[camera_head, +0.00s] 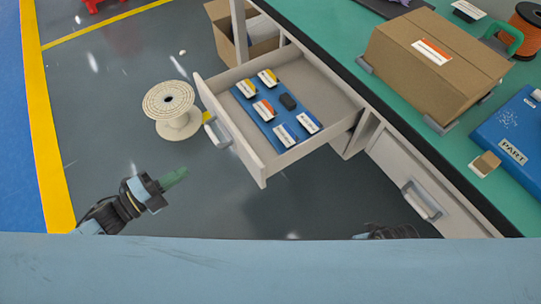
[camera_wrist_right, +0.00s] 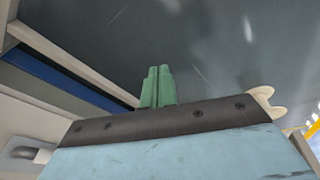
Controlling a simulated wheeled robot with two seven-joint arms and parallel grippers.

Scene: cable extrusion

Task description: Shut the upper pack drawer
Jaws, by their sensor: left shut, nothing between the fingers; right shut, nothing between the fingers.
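The upper pack drawer (camera_head: 248,158) stands pulled far out from under the bench in the head view. Its grey handle (camera_head: 217,132) is on the front panel, facing left. Inside lies a blue tray (camera_head: 249,105) with several small labelled packs and a dark piece. My left gripper (camera_head: 174,178) is shut and empty, with green fingers, to the left of the drawer front and apart from it. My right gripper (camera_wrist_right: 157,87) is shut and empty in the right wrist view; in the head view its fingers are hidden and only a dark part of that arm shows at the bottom.
A cream spool (camera_head: 172,108) stands on the floor left of the drawer. A closed drawer with a handle (camera_head: 422,201) is at right. A cardboard box (camera_head: 435,65) and a blue case (camera_head: 512,135) sit on the green bench. An open carton (camera_head: 262,42) is behind the drawer.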

